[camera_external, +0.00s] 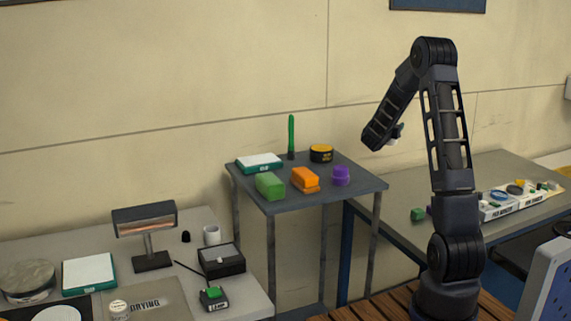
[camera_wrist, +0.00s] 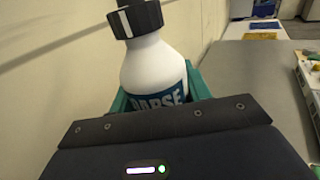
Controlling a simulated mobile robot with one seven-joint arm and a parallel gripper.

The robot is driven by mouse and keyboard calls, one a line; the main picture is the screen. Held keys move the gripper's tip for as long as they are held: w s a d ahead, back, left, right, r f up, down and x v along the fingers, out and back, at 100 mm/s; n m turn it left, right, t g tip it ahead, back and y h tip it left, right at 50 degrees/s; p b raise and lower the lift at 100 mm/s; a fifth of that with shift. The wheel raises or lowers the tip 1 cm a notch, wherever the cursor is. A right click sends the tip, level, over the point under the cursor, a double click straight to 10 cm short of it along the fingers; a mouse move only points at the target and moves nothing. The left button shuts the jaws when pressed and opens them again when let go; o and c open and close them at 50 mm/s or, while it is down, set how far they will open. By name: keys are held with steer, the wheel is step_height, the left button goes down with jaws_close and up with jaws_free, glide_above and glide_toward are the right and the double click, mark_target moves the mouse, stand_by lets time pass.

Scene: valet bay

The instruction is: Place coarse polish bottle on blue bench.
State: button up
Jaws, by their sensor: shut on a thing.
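The coarse polish bottle (camera_wrist: 155,70) is white with a black cap and a blue label whose visible letters read "OARSE". In the wrist view it stands between the teal fingers of my gripper (camera_wrist: 158,92), which is shut on it, and it leans slightly. In the external view my gripper (camera_external: 396,133) is raised in the air near the wall, mostly hidden behind my forearm; only a bit of white and green shows there. A bench (camera_external: 385,190) with a grey top and blue legs stands at the right, below and beyond my arm.
A green cube (camera_external: 417,214) and a long tray (camera_external: 520,201) lie on the bench. A lamp (camera_external: 146,230) stands on the left table.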

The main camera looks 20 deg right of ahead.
step_height(320, 180, down, 20)
stand_by(0.8)
steer(key=shift+f, duration=0.1)
steer(key=o, duration=1.3)
steer(key=v, duration=0.2)
steer(key=shift+s+a, duration=0.25)
steer(key=shift+a, duration=0.1)
step_height(320, 180, up, 7)
